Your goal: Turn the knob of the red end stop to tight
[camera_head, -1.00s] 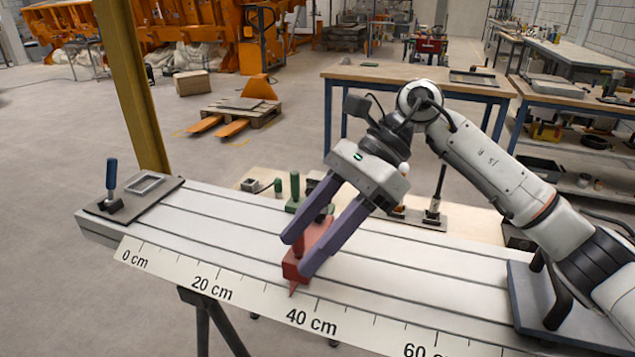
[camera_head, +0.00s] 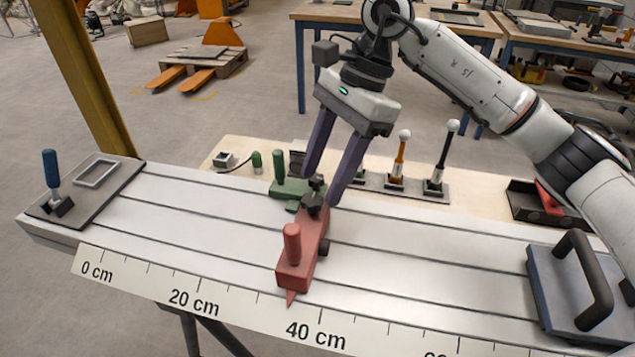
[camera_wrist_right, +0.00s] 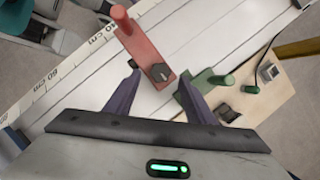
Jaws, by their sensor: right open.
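The red end stop (camera_head: 297,262) sits on the pale slotted bed, its pointer just short of the 40 cm mark. It has a red upright peg at its near end and a dark knob (camera_head: 315,196) at its far end. My right gripper (camera_head: 320,190) is open, its two purple fingers on either side of the knob in the head view. In the right wrist view the knob (camera_wrist_right: 160,73) lies ahead of and between the open fingers (camera_wrist_right: 157,90), apart from both. My left gripper is not in view.
A green stop (camera_head: 290,188) stands just behind the red one.

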